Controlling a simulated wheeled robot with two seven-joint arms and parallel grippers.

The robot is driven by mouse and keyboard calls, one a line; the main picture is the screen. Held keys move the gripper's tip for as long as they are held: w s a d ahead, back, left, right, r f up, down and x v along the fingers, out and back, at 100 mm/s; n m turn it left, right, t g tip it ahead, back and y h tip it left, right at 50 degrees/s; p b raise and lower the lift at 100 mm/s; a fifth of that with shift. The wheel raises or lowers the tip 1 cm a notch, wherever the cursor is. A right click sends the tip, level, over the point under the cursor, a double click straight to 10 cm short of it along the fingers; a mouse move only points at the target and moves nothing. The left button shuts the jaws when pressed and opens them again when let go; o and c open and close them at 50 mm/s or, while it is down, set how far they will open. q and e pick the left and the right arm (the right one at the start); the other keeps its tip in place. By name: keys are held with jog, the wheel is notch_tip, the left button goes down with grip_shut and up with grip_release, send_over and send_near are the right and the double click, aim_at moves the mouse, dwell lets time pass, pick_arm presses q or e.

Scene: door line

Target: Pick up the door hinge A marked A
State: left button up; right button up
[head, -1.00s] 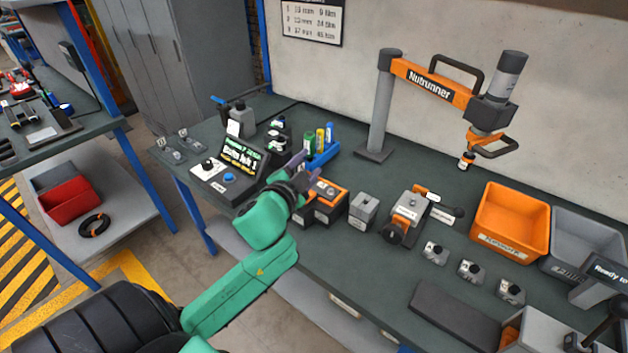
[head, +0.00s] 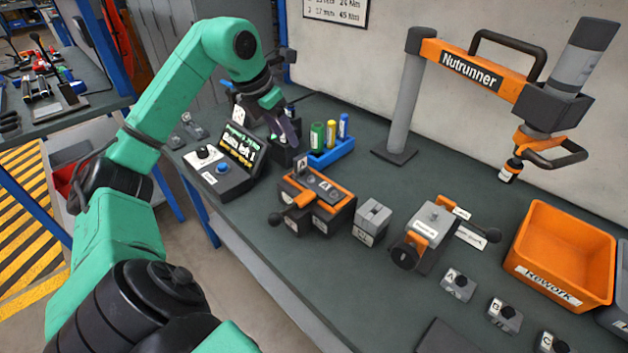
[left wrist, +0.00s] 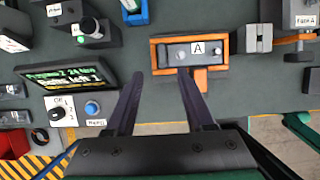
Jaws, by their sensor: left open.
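The door hinge A (left wrist: 178,55) is a grey plate with round studs and a white tag marked A. It lies in an orange-edged fixture (head: 336,212) on the bench. In the head view the hinge (head: 322,184) shows partly, with its A tag upright at its left end. My left gripper (head: 285,131) is above and behind the fixture, beside the pen tray, pointing down. In the left wrist view its two dark fingers (left wrist: 161,76) are spread with nothing between them, and the hinge lies beyond the tips. My right gripper is not in view.
A lit display (head: 238,150) and a control box (head: 208,170) stand left of the fixture. A blue tray (head: 335,152) holds bottles behind it. A grey block (head: 372,222), a clamp fixture (head: 425,240) and an orange Rework bin (head: 560,255) stand right. The Nutrunner arm (head: 470,70) overhangs the bench.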

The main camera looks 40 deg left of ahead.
aim_at(299, 156)
pick_arm(q)
jog(key=p+x, duration=0.2)
jog(key=x, duration=0.8)
jog(key=shift+w+d+f, duration=0.2)
jog(key=shift+f, duration=0.05)
jog(key=shift+r, duration=0.1)
grip_shut()
dwell(0.7)
